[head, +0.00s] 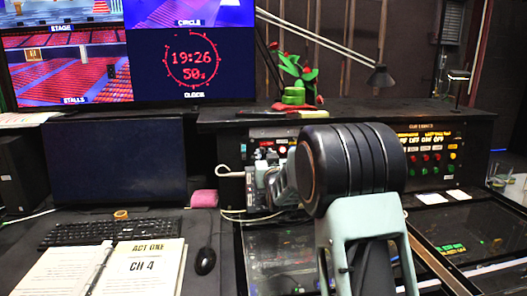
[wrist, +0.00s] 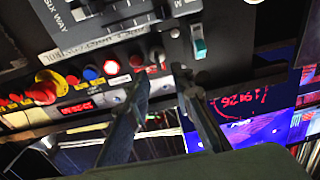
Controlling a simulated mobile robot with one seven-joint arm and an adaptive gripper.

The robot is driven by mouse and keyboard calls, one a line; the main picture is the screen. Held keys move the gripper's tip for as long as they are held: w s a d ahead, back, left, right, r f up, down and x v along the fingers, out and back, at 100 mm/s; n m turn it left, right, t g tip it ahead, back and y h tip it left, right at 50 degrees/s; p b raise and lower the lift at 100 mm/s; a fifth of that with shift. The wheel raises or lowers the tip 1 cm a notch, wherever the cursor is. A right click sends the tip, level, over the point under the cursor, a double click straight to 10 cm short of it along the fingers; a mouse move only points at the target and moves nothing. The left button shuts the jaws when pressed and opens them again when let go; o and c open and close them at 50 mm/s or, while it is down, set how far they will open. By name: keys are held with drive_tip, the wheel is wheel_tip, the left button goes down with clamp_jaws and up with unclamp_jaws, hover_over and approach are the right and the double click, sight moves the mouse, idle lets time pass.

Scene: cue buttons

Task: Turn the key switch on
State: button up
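The control panel (wrist: 110,70) fills the upper part of the wrist view, tilted. A small grey switch (wrist: 157,57), which looks like the key switch, sits on it just beyond my fingertips; its exact shape and turn are too small to tell. I cannot tell whether a fingertip touches the panel. In the head view my arm hides much of the panel (head: 268,132) and most of the gripper.

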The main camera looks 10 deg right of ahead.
sight(263, 150)
drive_tip(key=shift+w, duration=1.6)
drive_tip(key=shift+c, duration=0.3)
clamp_jaws()
